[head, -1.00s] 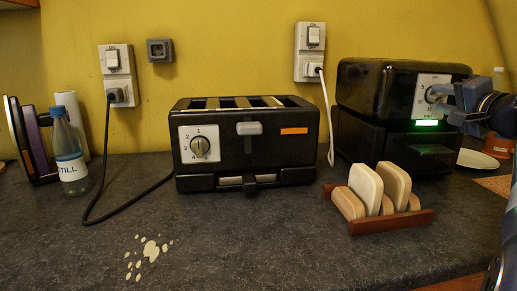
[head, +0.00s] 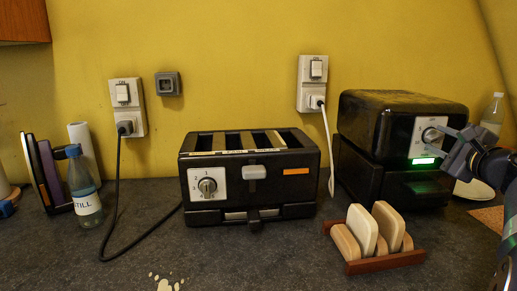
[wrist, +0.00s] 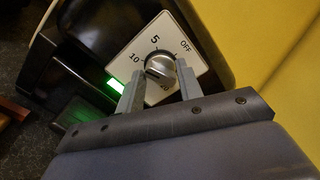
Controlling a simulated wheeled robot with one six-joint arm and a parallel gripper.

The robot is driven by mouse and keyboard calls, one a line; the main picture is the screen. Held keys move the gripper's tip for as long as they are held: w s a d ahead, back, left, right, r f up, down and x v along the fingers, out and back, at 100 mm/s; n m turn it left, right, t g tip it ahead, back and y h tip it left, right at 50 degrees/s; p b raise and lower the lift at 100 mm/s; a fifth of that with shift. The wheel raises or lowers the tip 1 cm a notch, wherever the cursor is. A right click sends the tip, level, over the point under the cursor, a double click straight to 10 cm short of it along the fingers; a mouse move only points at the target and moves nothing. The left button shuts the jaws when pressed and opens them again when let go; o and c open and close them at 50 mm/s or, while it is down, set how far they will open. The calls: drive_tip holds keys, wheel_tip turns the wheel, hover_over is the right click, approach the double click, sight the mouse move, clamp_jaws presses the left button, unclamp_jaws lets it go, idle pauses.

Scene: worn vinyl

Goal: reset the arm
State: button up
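My gripper (head: 447,137) is at the right, in front of the dial (head: 432,136) on the black oven-like appliance (head: 403,112). In the wrist view my gripper (wrist: 157,78) has its two grey fingers apart, one on each side of the silver dial knob (wrist: 160,68). Nothing is lifted in it; I cannot tell whether a finger touches the knob. The dial plate (wrist: 150,52) shows OFF, 5 and 10, with other marks partly hidden by the fingers. A green display (head: 424,161) is lit below the dial.
A black toaster (head: 250,175) stands mid-counter, its cord running left. A wooden rack (head: 385,262) holding pale slices stands in front of the appliance. A STILL bottle (head: 83,188) is at the left. Pale spots (head: 163,286) mark the front counter.

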drive_tip(key=m+p, duration=0.4)
drive_tip(key=p, duration=0.1)
drive_tip(key=m+p, duration=0.2)
drive_tip(key=p, duration=0.1)
drive_tip(key=shift+r+m, duration=0.25)
drive_tip(key=shift+m, duration=0.05)
drive_tip(key=m+p, duration=0.4)
drive_tip(key=p, duration=0.2)
drive_tip(key=shift+d, duration=0.15)
drive_tip(key=shift+m+p, duration=0.5)
drive_tip(key=shift+p, duration=0.15)
drive_tip(key=shift+f, duration=0.15)
